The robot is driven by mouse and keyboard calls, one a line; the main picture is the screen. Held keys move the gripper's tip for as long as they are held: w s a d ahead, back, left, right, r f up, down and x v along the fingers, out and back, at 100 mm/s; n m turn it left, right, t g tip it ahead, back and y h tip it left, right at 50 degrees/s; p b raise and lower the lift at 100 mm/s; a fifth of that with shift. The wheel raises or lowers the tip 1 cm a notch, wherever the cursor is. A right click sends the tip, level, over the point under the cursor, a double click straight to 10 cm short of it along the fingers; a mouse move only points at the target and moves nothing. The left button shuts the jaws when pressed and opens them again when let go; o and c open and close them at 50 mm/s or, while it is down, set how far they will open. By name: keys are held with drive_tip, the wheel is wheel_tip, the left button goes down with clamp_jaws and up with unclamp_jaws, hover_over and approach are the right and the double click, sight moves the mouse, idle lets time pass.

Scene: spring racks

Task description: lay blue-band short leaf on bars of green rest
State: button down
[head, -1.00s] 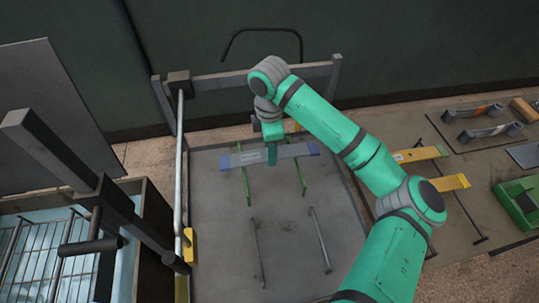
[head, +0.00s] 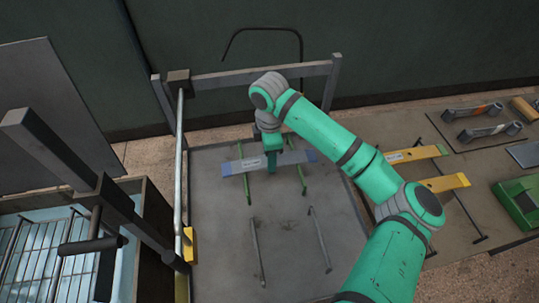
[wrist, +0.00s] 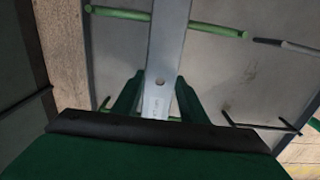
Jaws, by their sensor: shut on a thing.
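The blue-band short leaf is a flat grey bar with blue ends (head: 237,167); it also shows in the wrist view (wrist: 168,40). My gripper (head: 273,163) is shut on it near its middle; in the wrist view the fingers (wrist: 158,98) stand on either side of the leaf. The green rest's two bars (head: 301,180) run under the leaf, one near each end. The leaf lies across them in the picture; I cannot tell whether it touches them. In the wrist view one green bar (wrist: 215,28) passes beneath the leaf.
Two plain grey bars (head: 257,250) stand nearer on the grey tray (head: 215,225). A post frame (head: 240,77) stands behind. On the right are leaves with yellow ends (head: 447,182) and a green bin (head: 515,203). A wire rack (head: 35,260) is at left.

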drive_tip(key=c, duration=1.1)
unclamp_jaws()
drive_tip(key=shift+w+r, duration=0.1)
drive_tip(key=shift+r, duration=0.4)
wheel_tip(320, 180, up, 12)
drive_tip(key=shift+r, duration=0.1)
drive_tip(key=shift+a, duration=0.1)
